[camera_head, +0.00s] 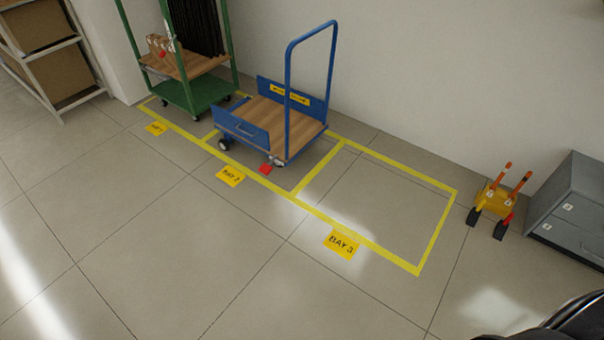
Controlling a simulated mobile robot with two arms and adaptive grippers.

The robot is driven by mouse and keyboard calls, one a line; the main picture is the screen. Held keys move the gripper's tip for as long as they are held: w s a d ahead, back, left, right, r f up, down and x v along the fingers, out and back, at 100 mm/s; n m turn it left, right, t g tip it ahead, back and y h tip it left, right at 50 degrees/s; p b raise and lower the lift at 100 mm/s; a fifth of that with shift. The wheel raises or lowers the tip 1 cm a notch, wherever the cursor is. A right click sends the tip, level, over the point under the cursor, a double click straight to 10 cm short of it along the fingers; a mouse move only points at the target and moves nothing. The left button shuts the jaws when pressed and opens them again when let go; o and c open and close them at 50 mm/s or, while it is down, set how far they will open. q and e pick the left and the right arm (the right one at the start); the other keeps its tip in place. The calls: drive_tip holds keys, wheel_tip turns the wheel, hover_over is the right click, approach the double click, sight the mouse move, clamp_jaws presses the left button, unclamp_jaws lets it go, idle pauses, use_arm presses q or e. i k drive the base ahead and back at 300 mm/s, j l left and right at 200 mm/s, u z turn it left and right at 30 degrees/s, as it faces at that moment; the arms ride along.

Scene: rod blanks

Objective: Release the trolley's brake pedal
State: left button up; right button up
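A blue trolley (272,112) with a wooden deck and a tall blue push handle (286,85) stands in the floor bay marked BAY 2. Its red brake pedal (266,169) sticks out low at the near right corner, by a wheel. From here I cannot tell whether the pedal is pressed down or up. Neither of my grippers is in view.
A green rack cart (195,92) stands to the left in the first bay. BAY 3 (385,200) is empty. A yellow stand with orange-handled tools (495,198) and a grey cabinet (577,205) are at the right. The floor in front is clear.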

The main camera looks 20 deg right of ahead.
sight(266, 169)
drive_tip(key=j+z, duration=0.25)
drive_tip(key=i+j+z, duration=0.1)
drive_tip(key=i, duration=0.5)
drive_tip(key=i+j, duration=0.4)
drive_tip(key=i, duration=0.15)
drive_tip(key=i+j+z, duration=0.15)
drive_tip(key=i, duration=0.45)
drive_tip(key=i+j, duration=0.45)
drive_tip(key=i+j+z, duration=0.15)
drive_tip(key=i+j, duration=0.15)
drive_tip(key=i, duration=0.35)
